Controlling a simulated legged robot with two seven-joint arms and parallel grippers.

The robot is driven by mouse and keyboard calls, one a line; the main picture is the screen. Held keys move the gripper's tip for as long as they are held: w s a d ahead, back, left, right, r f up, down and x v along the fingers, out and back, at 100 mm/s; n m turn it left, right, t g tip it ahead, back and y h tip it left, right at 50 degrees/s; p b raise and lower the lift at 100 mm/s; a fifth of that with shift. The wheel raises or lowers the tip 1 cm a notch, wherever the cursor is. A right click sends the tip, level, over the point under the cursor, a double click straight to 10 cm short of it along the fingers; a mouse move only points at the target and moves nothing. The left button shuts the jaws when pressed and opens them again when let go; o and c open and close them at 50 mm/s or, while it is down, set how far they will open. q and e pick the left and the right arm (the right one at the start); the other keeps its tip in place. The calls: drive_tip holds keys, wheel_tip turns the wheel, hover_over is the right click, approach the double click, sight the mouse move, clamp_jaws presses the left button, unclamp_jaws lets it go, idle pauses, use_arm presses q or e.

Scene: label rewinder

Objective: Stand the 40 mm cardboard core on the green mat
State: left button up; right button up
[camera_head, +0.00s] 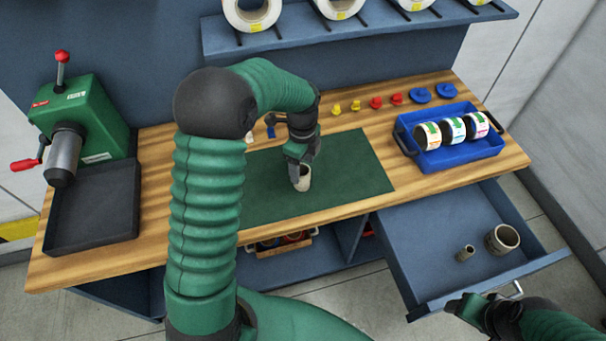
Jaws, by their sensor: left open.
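A cardboard core (304,181) stands upright, or nearly so, on the green mat (345,178); its printed size cannot be read. My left gripper (298,172) is open and points down at the core, with a dark finger in front of its left side. The gripper hides part of the core, and I cannot tell whether they touch. My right gripper (468,306) is at the lower right, near the drawer front; its fingers are too unclear to read. A small core (465,253) and a wider core (502,239) are in the open drawer (420,243).
The green rewinder (85,112) and a black tray (95,207) are at the left of the wooden bench (500,152). A blue bin (452,157) holds label rolls at the right. Small coloured parts (376,102) line the back. The mat's right half is clear.

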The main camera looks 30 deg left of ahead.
use_arm(q)
wheel_tip(320, 180, up, 6)
drive_tip(key=a+f, duration=0.1)
drive_tip(key=s+d+f+n+t, duration=0.2)
drive_tip(key=s+d+n, duration=0.9)
drive_tip(key=s+n, duration=0.3)
drive_tip(key=n, duration=0.3)
drive_tip(key=shift+s+d+f+t, duration=0.15)
drive_tip(key=shift+d+f+t, duration=0.15)
drive_tip(key=shift+d+f, duration=0.1)
drive_tip(key=shift+d, duration=0.2)
drive_tip(key=shift+a, duration=0.2)
drive_tip(key=shift+s, duration=0.1)
